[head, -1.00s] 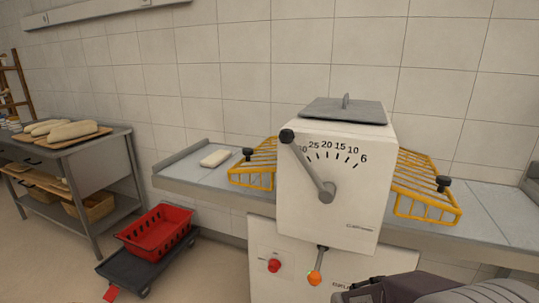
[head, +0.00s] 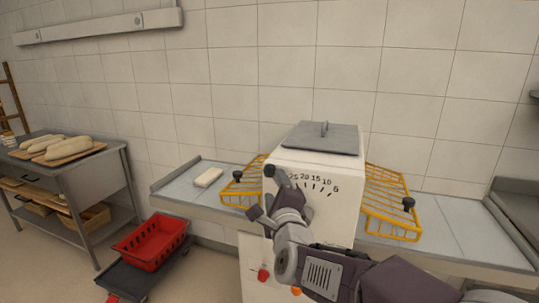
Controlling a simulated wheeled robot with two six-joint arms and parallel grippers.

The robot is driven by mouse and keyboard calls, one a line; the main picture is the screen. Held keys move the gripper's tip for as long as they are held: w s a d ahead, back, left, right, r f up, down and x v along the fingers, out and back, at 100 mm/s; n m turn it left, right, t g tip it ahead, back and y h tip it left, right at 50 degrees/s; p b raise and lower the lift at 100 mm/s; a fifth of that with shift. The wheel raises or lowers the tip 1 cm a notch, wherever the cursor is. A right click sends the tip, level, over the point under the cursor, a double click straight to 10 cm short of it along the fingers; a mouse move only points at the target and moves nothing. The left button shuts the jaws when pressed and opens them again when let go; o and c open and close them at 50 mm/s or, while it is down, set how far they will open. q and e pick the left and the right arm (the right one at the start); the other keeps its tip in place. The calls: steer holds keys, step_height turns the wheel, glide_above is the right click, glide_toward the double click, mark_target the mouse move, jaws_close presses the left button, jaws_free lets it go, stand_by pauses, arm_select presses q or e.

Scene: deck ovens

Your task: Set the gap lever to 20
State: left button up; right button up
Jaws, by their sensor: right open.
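The gap lever's black knob (head: 269,170) stands at the upper left of the white machine's front, at the high end of the scale (head: 316,184). The numbers 25, 20, 15, 10 and 6 run to its right, and the knob covers the area left of 25. My right gripper (head: 266,205) is open in front of the machine, just below the knob. It hides most of the lever's arm and its pivot. I cannot tell whether it touches the lever. My left gripper is out of view.
Yellow wire guards (head: 391,203) flank the machine (head: 345,215) over its side tables. A white block (head: 208,178) lies on the left table. A red crate (head: 150,243) on a dark dolly stands on the floor at left. A bench with dough loaves (head: 68,147) is further left.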

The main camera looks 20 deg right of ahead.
mark_target(271, 175)
steer(key=w, duration=0.6)
steer(key=w+d+p, duration=0.1)
steer(key=w, duration=0.2)
steer(key=shift+w+r, duration=0.1)
steer(key=shift+r, duration=0.15)
jaws_close()
stand_by(1.1)
